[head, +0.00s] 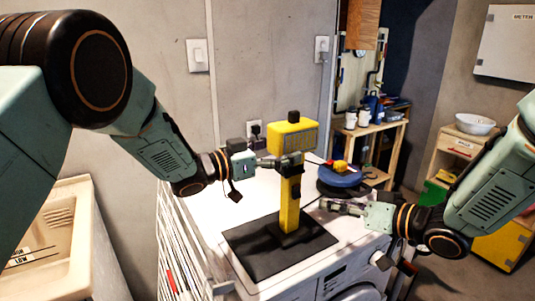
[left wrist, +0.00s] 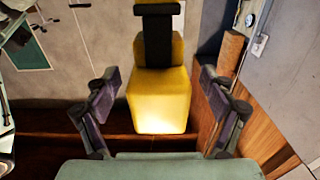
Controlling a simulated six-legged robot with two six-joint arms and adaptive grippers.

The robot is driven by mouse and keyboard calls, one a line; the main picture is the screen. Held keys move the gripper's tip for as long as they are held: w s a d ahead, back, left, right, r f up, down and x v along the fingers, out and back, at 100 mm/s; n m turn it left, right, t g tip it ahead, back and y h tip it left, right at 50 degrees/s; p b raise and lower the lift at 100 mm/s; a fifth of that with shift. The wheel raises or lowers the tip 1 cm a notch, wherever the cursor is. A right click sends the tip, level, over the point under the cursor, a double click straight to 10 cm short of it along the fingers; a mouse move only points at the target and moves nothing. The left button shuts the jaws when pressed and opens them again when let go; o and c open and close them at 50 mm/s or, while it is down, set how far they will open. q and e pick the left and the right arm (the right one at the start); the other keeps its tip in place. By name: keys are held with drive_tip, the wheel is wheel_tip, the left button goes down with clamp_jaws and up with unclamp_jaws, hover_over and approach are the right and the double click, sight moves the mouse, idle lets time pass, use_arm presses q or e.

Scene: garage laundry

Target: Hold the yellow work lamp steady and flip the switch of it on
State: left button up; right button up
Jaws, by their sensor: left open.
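The yellow work lamp (head: 290,208) stands upright on a dark mat on top of a white washing machine. It has a boxy yellow head with a grey front panel and a slim post with small dark parts on it. My left gripper (head: 277,162) is at the lamp just below its head. In the left wrist view, the open fingers stand on either side of a yellow and black part of the lamp (left wrist: 160,95), with gaps on both sides. My right gripper (head: 340,207) is right of the post, apart from it; its jaw state is unclear. I cannot make out the switch clearly.
The dark mat (head: 253,254) lies on the washing machine (head: 330,268). A blue round item (head: 342,179) sits behind my right gripper. A drying rack (head: 180,245) and a sink (head: 55,225) are at left. Shelves with bottles (head: 350,120) stand behind.

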use_arm(q)
drive_tip(key=x, duration=0.2)
drive_tip(key=shift+w+d, duration=0.1)
drive_tip(key=shift+d, duration=0.15)
drive_tip(key=shift+w+d, duration=0.25)
drive_tip(key=shift+c, duration=0.4)
